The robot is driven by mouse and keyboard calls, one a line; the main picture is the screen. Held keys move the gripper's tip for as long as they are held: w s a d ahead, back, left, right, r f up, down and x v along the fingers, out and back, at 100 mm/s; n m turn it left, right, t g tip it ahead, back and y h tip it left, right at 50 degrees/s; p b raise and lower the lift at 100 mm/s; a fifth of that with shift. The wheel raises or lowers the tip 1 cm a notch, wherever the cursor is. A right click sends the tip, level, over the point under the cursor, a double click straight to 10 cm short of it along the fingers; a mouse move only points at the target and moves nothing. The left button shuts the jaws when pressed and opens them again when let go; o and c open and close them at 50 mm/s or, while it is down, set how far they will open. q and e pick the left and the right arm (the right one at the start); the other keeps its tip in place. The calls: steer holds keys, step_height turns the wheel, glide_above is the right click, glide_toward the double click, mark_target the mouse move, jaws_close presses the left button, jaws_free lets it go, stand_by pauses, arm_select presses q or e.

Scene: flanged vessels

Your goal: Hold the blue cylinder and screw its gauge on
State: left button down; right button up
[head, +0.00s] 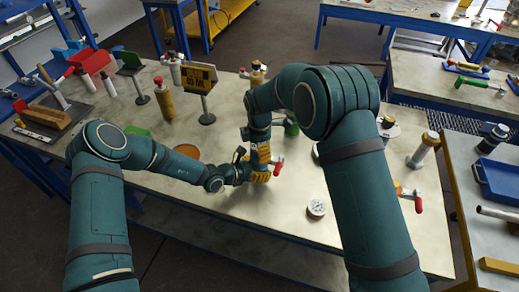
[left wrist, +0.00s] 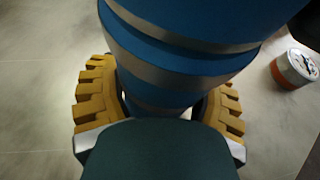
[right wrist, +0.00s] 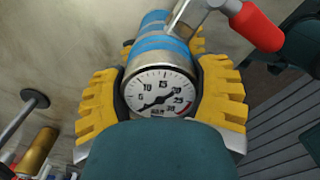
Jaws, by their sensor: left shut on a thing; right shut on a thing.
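The blue cylinder (left wrist: 180,62) has silver bands and stands between the yellow finger pads of my left gripper (left wrist: 160,105), which is shut on it. A round gauge (right wrist: 158,96) with a white dial and black numbers is between the yellow fingers of my right gripper (right wrist: 162,90), shut on it. In the right wrist view the gauge is in line with the cylinder's blue body (right wrist: 160,42); I cannot tell how far it is seated. A red valve handle (right wrist: 255,26) sticks out beside it. In the head view the two grippers meet over the table, mostly hiding both.
Another gauge (head: 316,207) lies face up on the table, right of the grippers. A yellow sign (head: 202,78), a yellow bottle (head: 164,100) and an orange dish (head: 187,152) stand to the left. A silver vessel (head: 424,150) stands at right. The front table strip is mostly clear.

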steer(key=m, duration=0.9)
steer(key=o, duration=1.4)
steer(key=shift+c, duration=0.2)
steer(key=shift+r, duration=0.15)
steer(key=shift+r, duration=2.15)
steer(key=shift+c, duration=0.4)
